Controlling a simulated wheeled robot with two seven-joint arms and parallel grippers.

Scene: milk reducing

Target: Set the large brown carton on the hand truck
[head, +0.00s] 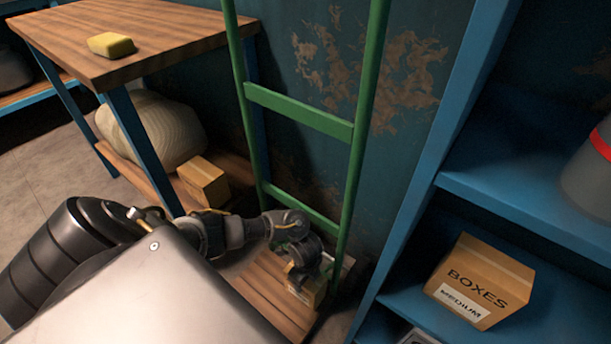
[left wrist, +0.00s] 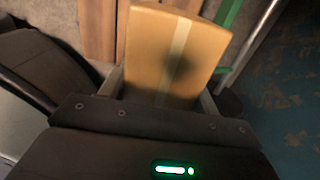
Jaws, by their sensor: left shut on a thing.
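The green hand truck (head: 300,109) stands upright against the wall in the head view, with a wooden plank base (head: 262,288). My left gripper (head: 307,278) is low over the right part of that base, shut on a brown carton (head: 313,293). In the left wrist view the carton (left wrist: 150,45) has a pale tape strip and sits between the fingers, with planks and a green bar behind it. I cannot tell whether its underside touches the base. My right gripper is in neither view.
Another brown carton (head: 203,181) and a pale sack (head: 150,128) are under the wooden table (head: 140,35). A yellow block (head: 111,45) lies on top. A blue shelf (head: 520,205) at right holds a carton marked "BOXES MEDIUM" (head: 480,281), close to the hand truck.

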